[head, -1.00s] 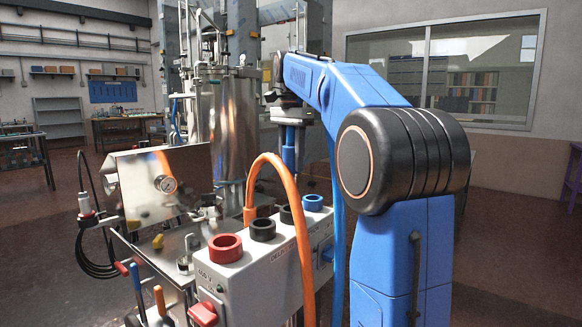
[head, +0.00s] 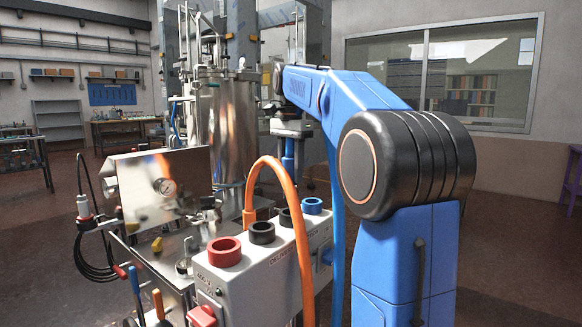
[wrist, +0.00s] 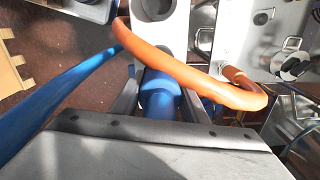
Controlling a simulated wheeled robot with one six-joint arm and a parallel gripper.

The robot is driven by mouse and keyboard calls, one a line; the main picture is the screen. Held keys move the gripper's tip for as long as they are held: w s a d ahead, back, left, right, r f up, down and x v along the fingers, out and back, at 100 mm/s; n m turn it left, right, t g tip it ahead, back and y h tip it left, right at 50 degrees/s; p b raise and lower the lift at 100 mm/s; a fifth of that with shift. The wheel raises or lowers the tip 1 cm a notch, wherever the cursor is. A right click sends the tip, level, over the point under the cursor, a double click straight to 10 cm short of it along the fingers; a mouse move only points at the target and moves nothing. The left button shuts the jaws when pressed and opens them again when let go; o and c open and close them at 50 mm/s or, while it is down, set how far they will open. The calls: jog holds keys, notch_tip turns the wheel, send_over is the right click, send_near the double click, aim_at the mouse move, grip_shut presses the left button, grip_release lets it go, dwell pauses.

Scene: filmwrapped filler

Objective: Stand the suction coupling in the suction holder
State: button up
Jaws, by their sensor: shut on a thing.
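The suction coupling (head: 289,154) is a blue cylinder hanging roughly upright below my gripper (head: 290,132), behind the row of holders in the head view. In the wrist view the coupling (wrist: 159,98) sits between the two dark fingers of my gripper (wrist: 158,97), which is shut on it. The suction holder seems to be the blue ring (head: 312,206) at the far right end of the grey box top. The coupling is above and apart from that ring. A blue hose (head: 337,190) hangs beside my arm; its joint with the coupling is hidden.
An orange hose (head: 280,167) arches over the box (head: 257,270) and crosses just beyond the coupling in the wrist view. A red ring (head: 224,251) and two black rings (head: 262,232) share the box top. A steel tank (head: 228,130) stands behind.

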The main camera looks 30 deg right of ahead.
aim_at(291, 195)
jog(key=shift+f, duration=3.5)
jog(key=shift+f, duration=0.4)
jog(key=o, duration=1.5)
notch_tip(291, 195, up, 17)
jog(key=shift+r, duration=0.2)
jog(key=s+a+f+n+t, duration=0.1)
jog(key=s+a+f+n, duration=0.35)
jog(key=s+f, duration=0.3)
jog(key=s+a+f+n+t, duration=0.1)
jog(key=s+a+f+n, duration=0.3)
jog(key=s+a+f, duration=0.3)
jog(key=s+a+f+n+t, duration=0.1)
jog(key=s+a+f+n, duration=0.1)
jog(key=s+f, duration=0.6)
jog(key=s+a+f+n+t, duration=0.1)
jog(key=s+f+n, duration=0.4)
jog(key=f, duration=1.1)
jog(key=s+a, duration=0.1)
jog(key=s, duration=0.1)
jog(key=shift+s+a+t, duration=0.15)
jog(key=shift+s+t, duration=0.25)
